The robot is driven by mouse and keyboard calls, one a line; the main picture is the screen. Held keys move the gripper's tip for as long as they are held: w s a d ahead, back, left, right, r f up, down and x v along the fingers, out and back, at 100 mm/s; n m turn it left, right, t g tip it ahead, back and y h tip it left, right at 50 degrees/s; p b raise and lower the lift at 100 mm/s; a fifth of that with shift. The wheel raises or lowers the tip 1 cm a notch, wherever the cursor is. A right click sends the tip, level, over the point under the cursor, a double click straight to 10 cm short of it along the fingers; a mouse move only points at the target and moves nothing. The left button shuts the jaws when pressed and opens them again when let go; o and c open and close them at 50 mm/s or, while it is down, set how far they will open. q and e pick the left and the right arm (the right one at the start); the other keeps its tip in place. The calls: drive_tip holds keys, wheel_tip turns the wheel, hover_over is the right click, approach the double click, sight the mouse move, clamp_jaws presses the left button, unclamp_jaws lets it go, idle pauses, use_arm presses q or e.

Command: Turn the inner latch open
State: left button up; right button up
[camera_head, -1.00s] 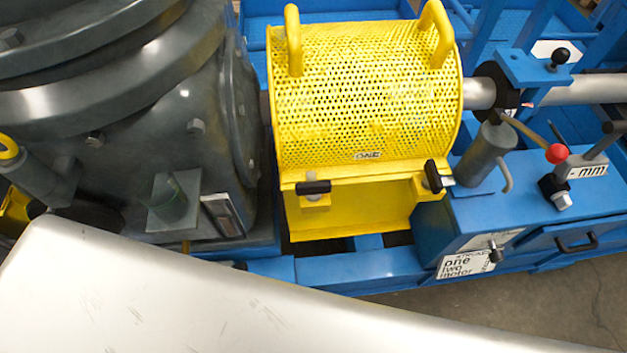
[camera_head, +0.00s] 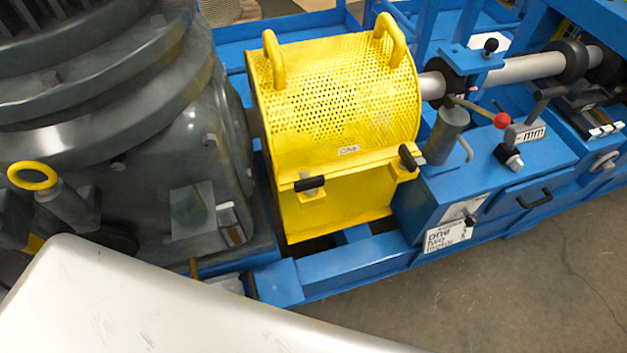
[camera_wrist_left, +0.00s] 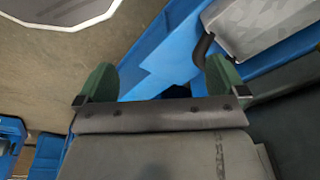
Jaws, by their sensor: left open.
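The yellow perforated guard (camera_head: 340,125) with two hoop handles stands in the middle of the head view. Two black-handled latches sit along its front ledge. The left latch (camera_head: 309,184) has its handle lying nearly level, and the right latch (camera_head: 408,157) has its handle tilted steeply. I cannot tell for certain which is the inner one. My left gripper (camera_wrist_left: 160,66) shows in the left wrist view with its two green fingers wide apart and nothing between them. It faces blue framework, and no latch shows there. My right gripper is not in view.
A large dark grey motor housing (camera_head: 130,150) stands left of the guard. On the right, a blue cabinet (camera_head: 480,190) carries a red-knobbed lever (camera_head: 501,120), and a steel shaft (camera_head: 525,68) runs behind. Blue frame rails (camera_head: 360,265) run below the guard. Bare floor (camera_head: 540,280) shows at lower right.

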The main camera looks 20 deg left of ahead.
use_arm(q)
drive_tip(key=w+r+p, duration=0.2)
drive_tip(key=w+r, duration=0.2)
drive_tip(key=r, duration=0.6)
wheel_tip(320, 180, up, 30)
drive_tip(key=n+g+p, duration=0.2)
drive_tip(key=n+p, duration=0.4)
drive_tip(key=n, duration=0.3)
hover_over(309, 179)
drive_tip(key=shift+s+d+f, duration=0.1)
drive_tip(key=shift+s+f, duration=0.1)
drive_tip(key=shift+s, duration=0.05)
drive_tip(key=f, duration=1)
drive_tip(key=shift+w+f+p, duration=0.2)
drive_tip(key=shift+p, duration=0.1)
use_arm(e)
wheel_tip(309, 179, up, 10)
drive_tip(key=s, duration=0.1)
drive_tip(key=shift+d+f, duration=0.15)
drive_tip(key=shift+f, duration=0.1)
